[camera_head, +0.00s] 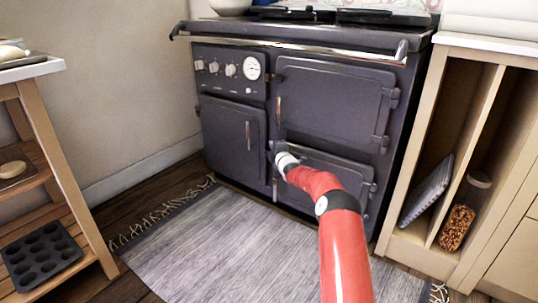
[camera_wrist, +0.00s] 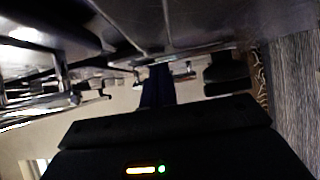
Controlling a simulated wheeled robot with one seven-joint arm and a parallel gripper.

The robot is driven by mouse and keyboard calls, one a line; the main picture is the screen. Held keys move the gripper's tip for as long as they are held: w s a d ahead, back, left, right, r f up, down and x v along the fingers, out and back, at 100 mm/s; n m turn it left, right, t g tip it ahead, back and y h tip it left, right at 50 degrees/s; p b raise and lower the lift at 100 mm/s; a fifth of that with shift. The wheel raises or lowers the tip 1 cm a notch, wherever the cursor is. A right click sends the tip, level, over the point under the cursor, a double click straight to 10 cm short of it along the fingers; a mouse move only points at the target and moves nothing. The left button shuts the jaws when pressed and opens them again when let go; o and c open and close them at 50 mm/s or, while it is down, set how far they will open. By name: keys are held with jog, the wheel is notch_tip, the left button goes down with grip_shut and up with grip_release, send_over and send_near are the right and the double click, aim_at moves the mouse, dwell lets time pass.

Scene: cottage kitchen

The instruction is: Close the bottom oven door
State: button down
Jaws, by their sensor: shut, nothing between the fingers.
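The dark range cooker (camera_head: 300,42) stands against the wall. Its bottom oven door (camera_head: 345,174) is at the lower right of its front, below a larger upper door (camera_head: 333,98). The bottom door looks almost flush with the front, but my arm covers its left part and I cannot tell if it is fully closed. My gripper (camera_head: 271,151) is shut and empty, at the cooker front by the bottom door's upper left corner. I cannot tell if it touches the door. In the wrist view, the dark cooker front (camera_wrist: 190,25) runs close along the top.
A left oven door (camera_head: 234,137) with an upright handle looks closed. A grey fringed rug (camera_head: 210,245) covers the floor in front. A wooden cabinet with open slots (camera_head: 432,110) stands right; a wooden shelf unit (camera_head: 62,175) with a muffin tin (camera_head: 40,256) stands left.

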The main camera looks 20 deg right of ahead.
jog(key=shift+w+d+r+m+h, duration=0.15)
jog(key=shift+w+d+m+h, duration=0.35)
jog(key=shift+w+d+h, duration=0.45)
